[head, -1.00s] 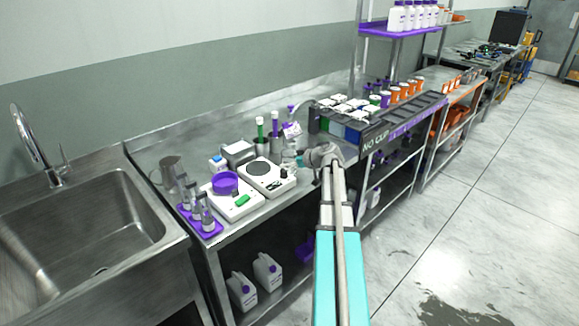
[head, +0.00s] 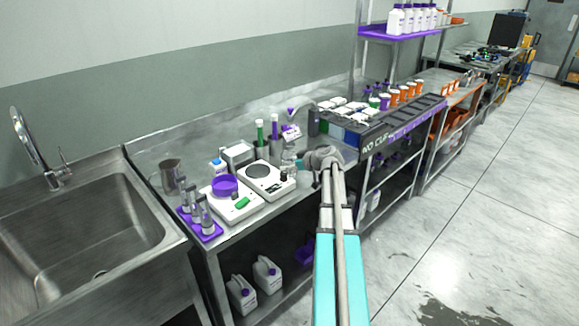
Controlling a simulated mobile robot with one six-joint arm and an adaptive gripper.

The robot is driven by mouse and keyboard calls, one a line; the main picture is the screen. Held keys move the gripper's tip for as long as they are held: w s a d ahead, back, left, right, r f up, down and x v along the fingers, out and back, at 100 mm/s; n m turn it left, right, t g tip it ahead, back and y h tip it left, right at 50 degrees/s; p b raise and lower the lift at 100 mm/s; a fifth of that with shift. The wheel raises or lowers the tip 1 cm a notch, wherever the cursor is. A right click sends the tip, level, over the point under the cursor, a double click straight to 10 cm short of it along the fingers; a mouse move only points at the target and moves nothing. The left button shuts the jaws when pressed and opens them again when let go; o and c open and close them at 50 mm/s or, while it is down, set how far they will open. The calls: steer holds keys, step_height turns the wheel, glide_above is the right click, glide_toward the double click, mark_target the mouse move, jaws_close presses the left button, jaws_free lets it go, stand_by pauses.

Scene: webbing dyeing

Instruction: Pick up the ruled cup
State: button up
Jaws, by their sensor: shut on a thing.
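A small clear, glassy cup (head: 288,158), which looks like the ruled cup, is at the front part of the steel bench, right of the white scale with the round plate. Its ruling is too small to make out. My gripper (head: 300,162) is at the right side of this cup, low over the bench, and is shut on it. My own wrist and arm hide part of the gripper, and the fingertips are hard to see. I cannot tell whether the cup touches the bench.
Left of the cup stand two white scales (head: 266,180), one bearing a purple dish (head: 224,185). Behind are tall cylinders with green and purple rods. A black-edged rack (head: 375,138) stands close on the right.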

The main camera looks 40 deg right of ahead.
mark_target(283, 157)
steer(key=shift+r+p, duration=0.4)
steer(key=shift+r+p, duration=1.2)
steer(key=a+r+p+v, duration=0.1)
steer(key=p+v, duration=0.4)
steer(key=v, duration=0.3)
steer(key=a+r+p+v, duration=0.1)
steer(key=p+v, duration=0.3)
steer(key=v, duration=0.4)
steer(key=shift+a+r+p, duration=0.35)
steer(key=shift+a+r, duration=0.05)
steer(key=shift+a, duration=0.05)
stand_by(0.6)
steer(key=shift+s, duration=0.15)
